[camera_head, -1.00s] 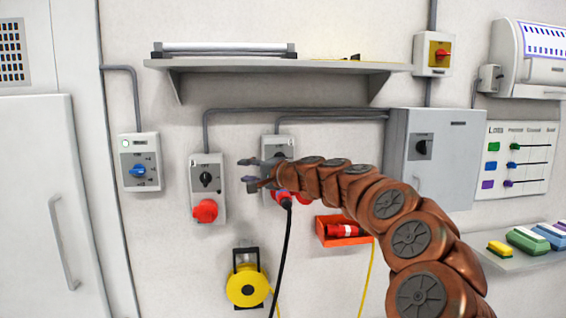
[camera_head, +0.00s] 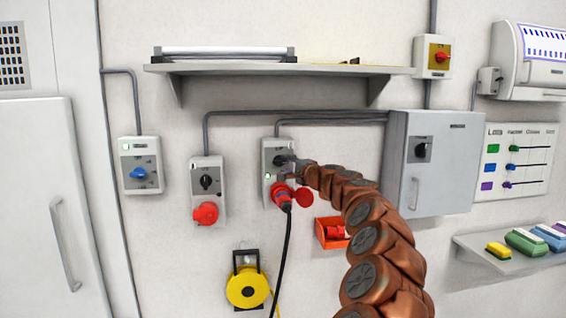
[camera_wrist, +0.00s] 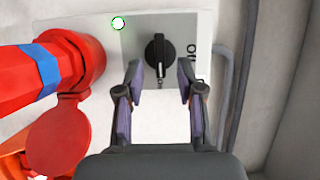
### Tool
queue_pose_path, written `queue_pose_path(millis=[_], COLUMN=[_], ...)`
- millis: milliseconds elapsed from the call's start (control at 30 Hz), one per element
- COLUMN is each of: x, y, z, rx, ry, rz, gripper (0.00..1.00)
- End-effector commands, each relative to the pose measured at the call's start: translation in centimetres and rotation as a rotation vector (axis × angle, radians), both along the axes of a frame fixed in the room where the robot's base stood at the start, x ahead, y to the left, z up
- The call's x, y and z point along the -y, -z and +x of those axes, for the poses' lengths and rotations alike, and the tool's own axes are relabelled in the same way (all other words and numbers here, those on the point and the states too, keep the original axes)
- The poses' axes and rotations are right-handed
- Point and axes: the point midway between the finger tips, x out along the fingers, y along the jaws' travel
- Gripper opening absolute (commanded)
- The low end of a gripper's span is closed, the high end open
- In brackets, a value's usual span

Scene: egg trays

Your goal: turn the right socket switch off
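The right socket box (camera_head: 268,157) is on the wall, with a red plug (camera_head: 281,193) and black cable in its socket. Its black rotary switch (camera_wrist: 159,56) shows in the wrist view, beside a lit green lamp (camera_wrist: 118,23). My gripper (camera_wrist: 158,80) is open, its two fingers spread just short of the switch, one on either side of its line. The fingers do not appear to touch the knob. In the head view my gripper (camera_head: 283,168) is at the switch and partly covers it. The left socket box (camera_head: 207,175) has a black switch and a red socket.
A blue-knobbed switch box (camera_head: 141,165) is further left. A grey cabinet (camera_head: 450,170) stands right of the socket. A shelf (camera_head: 280,67) is above, and an orange holder (camera_head: 328,243) and yellow cable reel (camera_head: 246,288) are below.

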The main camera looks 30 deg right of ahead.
Motion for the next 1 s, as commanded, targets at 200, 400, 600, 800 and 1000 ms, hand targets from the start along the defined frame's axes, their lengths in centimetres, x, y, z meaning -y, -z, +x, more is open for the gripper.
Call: queue_pose_path(millis=[200, 400, 600, 800, 1000], x=[0.0, -0.1, -0.1, -0.1, -0.1], y=[-0.1, 0.0, 0.1, 0.0, 0.0], z=[1.7, 2.7, 2.9, 2.9, 2.9], rx=[-0.001, -0.002, -0.001, 0.000, 0.000], ry=[-0.001, -0.003, -0.003, -0.002, -0.002], rz=[-0.003, -0.002, -0.001, -0.001, -0.001], gripper=[0.38, 0.38, 0.38, 0.38, 0.18])
